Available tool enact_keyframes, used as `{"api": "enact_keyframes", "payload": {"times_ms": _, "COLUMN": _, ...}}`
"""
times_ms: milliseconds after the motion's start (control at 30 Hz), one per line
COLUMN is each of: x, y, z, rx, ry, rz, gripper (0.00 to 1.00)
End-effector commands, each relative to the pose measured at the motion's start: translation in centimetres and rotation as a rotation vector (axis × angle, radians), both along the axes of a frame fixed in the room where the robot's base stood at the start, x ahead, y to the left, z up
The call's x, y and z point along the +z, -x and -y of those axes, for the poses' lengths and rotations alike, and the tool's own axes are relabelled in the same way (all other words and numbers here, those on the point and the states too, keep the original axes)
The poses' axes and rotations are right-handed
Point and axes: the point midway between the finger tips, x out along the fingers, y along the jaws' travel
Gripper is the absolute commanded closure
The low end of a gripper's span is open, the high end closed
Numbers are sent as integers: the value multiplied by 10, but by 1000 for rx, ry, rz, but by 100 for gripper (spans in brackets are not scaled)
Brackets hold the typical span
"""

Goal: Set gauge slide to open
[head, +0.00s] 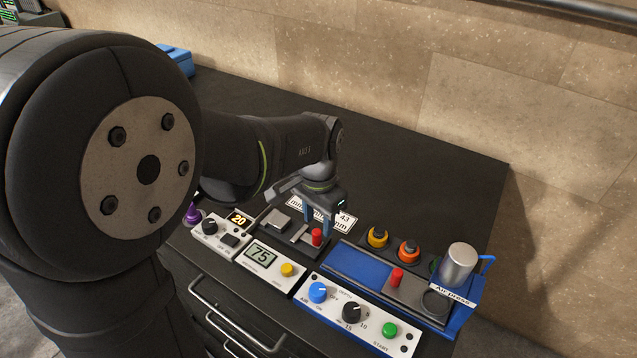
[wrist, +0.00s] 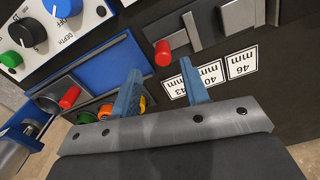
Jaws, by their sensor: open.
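The gauge slide has a red knob (head: 317,237) on a grey plate in a dark block behind the white panels. In the wrist view the red knob (wrist: 163,54) stands at one end of the grey slide bar (wrist: 190,38), beside millimetre labels. My gripper (head: 318,228) is open, fingers pointing down over the gauge. In the wrist view my gripper (wrist: 162,68) has the knob between its blue fingertips in the picture, just past them. I see no contact and cannot tell how deep the knob sits between them.
The blue press (head: 352,264), with a second red knob (head: 397,278) and a metal cylinder (head: 459,264), stands to the right. White panels with dials (head: 352,312) and a display (head: 261,254) lie in front. Orange and yellow buttons (head: 377,236) are behind the press. The rear tabletop is clear.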

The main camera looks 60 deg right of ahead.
Motion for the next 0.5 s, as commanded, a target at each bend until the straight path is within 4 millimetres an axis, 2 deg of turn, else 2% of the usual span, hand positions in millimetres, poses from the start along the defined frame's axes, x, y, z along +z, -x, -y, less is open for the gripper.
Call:
{"api": "enact_keyframes", "payload": {"times_ms": 33, "x": 15, "y": 0, "z": 1, "rx": 0, "ry": 6, "rz": 2, "gripper": 59}}
{"api": "enact_keyframes", "payload": {"times_ms": 300, "x": 79, "y": 0, "z": 1, "rx": 0, "ry": 4, "rz": 0, "gripper": 59}}
{"api": "enact_keyframes", "payload": {"times_ms": 500, "x": 109, "y": 1, "z": 1, "rx": 0, "ry": 3, "rz": -1, "gripper": 59}}
